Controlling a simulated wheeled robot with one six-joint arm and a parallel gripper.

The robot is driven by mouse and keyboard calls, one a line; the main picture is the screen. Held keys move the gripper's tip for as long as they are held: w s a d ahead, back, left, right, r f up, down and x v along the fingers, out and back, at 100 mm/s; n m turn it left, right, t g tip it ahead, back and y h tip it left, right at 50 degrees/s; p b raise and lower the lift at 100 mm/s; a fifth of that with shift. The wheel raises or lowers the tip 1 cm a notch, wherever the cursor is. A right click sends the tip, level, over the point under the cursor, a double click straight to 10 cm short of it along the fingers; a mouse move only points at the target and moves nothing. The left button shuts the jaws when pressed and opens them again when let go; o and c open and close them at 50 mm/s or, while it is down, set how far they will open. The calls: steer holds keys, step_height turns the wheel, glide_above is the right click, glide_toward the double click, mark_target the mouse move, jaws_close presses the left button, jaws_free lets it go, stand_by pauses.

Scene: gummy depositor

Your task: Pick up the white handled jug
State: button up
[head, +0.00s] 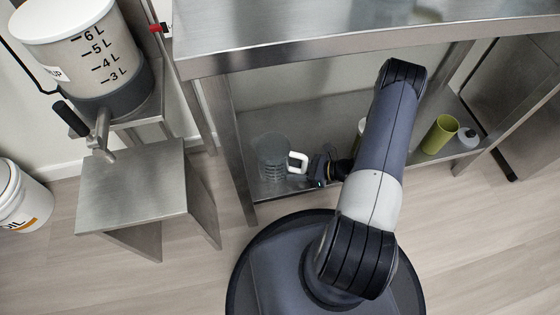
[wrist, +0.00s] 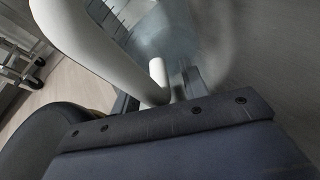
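The jug (head: 272,158) is see-through with a white handle (head: 298,162) and stands upright on the lower shelf of the steel table, its handle facing right. My gripper (head: 312,170) is at shelf height, just right of the handle. In the wrist view the white handle (wrist: 100,52) fills the upper left and runs down between my gripper's dark fingers (wrist: 157,93). A gap shows between the handle and the right finger, so the gripper looks open around it. The clear jug wall (wrist: 175,35) lies beyond. The fingertips are partly hidden by the handle.
The table's upper top (head: 330,45) overhangs the lower shelf (head: 310,115). A table leg (head: 238,160) stands left of the jug. A steel stand (head: 135,190) is at the left.

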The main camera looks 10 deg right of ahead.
jaws_close()
stand_by(0.4)
steer(key=shift+r+p, duration=0.3)
steer(key=shift+r, duration=0.2)
steer(key=r, duration=0.1)
steer(key=r+p, duration=0.1)
steer(key=shift+s+d+r, duration=0.1)
steer(key=shift+d+r, duration=0.25)
steer(key=shift+r, duration=0.05)
steer(key=s+d+p, duration=0.1)
steer(key=s+d, duration=0.2)
steer(key=d, duration=0.4)
steer(key=s+d+p, duration=0.1)
steer(key=s+d, duration=0.3)
steer(key=d, duration=0.4)
steer(key=shift+s+d+f+p, duration=0.15)
steer(key=shift+s+d+p, duration=0.1)
steer(key=shift+d+p, duration=0.05)
